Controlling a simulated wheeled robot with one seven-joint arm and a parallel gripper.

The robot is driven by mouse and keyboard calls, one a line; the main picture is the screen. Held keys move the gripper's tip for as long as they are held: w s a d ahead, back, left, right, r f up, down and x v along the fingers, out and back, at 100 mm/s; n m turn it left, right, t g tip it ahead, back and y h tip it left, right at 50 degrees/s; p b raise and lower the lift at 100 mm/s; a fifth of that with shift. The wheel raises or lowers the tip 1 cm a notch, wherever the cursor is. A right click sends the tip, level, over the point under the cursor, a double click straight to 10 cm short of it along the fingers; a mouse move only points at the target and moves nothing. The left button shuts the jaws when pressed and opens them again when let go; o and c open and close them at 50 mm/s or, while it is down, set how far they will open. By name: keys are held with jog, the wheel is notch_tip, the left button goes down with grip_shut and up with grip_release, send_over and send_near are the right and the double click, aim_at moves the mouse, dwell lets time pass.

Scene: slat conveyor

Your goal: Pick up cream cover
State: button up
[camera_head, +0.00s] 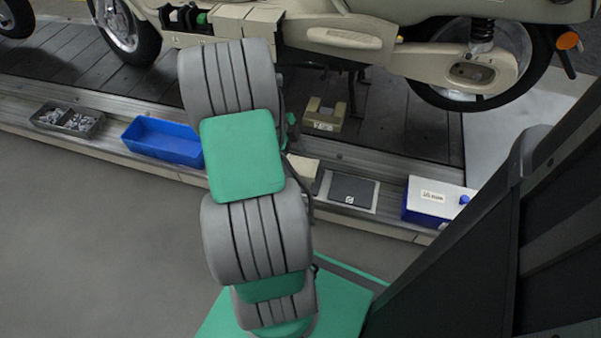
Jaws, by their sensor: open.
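A small cream block-like part (324,115) with a dark notch in its top edge and a small mark on its front lies on the dark slats below the scooter. A second pale cream piece (303,170) lies lower, on the ledge beside the conveyor, and is partly covered by my arm. I cannot tell for sure which of them is the cream cover. My grey and green arm rises through the middle of the view and hides what is behind it.
A cream scooter (345,38) stands on the slat conveyor (410,125), overhanging the cream part. Along the ledge are a grey tray of small metal parts (68,120), an empty blue bin (163,140), a dark flat pad (352,190) and a blue-and-white box (437,201). The floor in front is clear.

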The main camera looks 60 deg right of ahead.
aim_at(300, 165)
jog(key=b+x, duration=0.1)
jog(key=x, duration=0.2)
jog(key=shift+f, duration=0.25)
jog(key=shift+r, duration=0.1)
jog(key=shift+c, duration=0.3)
jog(key=c, duration=1.6)
